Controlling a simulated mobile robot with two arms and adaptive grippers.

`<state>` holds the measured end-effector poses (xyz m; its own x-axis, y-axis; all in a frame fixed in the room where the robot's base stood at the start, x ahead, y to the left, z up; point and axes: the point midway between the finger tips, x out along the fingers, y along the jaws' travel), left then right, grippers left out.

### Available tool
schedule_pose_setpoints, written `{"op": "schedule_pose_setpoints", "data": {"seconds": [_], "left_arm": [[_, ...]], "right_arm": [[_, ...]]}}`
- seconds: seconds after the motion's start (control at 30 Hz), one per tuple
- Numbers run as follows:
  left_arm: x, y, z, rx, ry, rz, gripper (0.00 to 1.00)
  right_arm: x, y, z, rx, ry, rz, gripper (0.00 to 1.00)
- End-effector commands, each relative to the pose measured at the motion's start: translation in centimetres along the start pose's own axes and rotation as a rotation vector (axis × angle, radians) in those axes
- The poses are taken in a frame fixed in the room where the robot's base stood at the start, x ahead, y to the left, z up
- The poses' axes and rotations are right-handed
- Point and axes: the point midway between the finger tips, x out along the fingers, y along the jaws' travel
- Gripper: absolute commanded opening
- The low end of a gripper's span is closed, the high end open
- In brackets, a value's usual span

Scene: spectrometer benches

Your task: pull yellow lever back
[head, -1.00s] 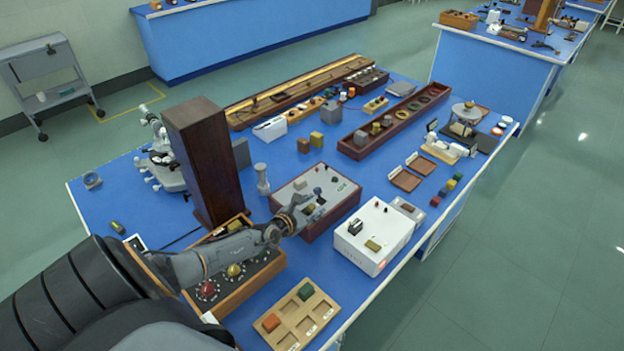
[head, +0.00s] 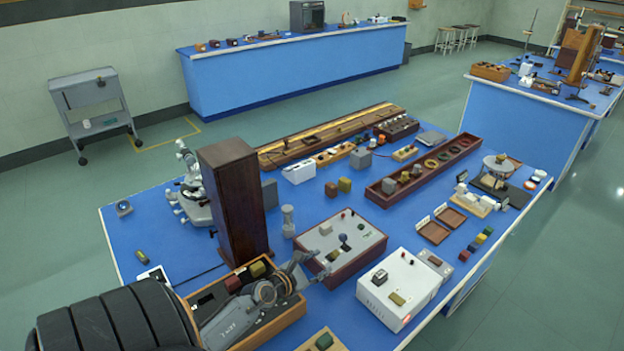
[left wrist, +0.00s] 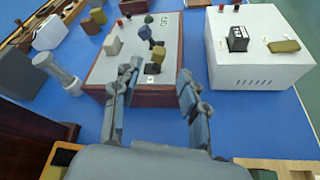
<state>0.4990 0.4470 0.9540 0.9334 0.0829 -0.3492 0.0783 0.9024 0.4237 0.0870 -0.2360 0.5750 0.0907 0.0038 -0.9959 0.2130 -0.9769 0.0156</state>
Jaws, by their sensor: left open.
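A box with a grey top and dark red-brown sides (head: 358,262) stands on the blue bench and carries several small controls. In the left wrist view, a dark yellow knob (left wrist: 157,56), likely the yellow lever, stands near the box's front edge. A dark blue knob (left wrist: 146,33) is just behind it. My left gripper (head: 314,268) is at the near left edge of the box. Its open fingers also show in the left wrist view (left wrist: 160,74), with the yellow knob beyond the gap between them, apart from both. My right gripper is not in view.
A white instrument (head: 408,284) stands right of the box. A tall dark wooden case (head: 229,200) and a small grey pillar (head: 288,222) stand to the left. A wooden box with coloured blocks (head: 292,309) lies under my left arm.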

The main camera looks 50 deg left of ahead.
Motion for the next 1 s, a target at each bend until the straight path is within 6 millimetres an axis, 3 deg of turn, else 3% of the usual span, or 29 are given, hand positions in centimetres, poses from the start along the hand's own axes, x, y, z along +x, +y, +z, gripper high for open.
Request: {"op": "schedule_pose_setpoints", "data": {"seconds": [0.1,0.27,1.0], "left_arm": [[-1.6,-0.1,0.0,-0.002,0.0,-0.002,0.43],[-2.5,-0.1,0.0,-0.001,-0.001,-0.001,0.43],[-2.5,-0.1,0.0,-0.002,-0.001,-0.002,0.43]], "right_arm": [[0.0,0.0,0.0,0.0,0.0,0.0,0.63],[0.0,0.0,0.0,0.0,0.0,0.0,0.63],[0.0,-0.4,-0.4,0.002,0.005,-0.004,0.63]]}}
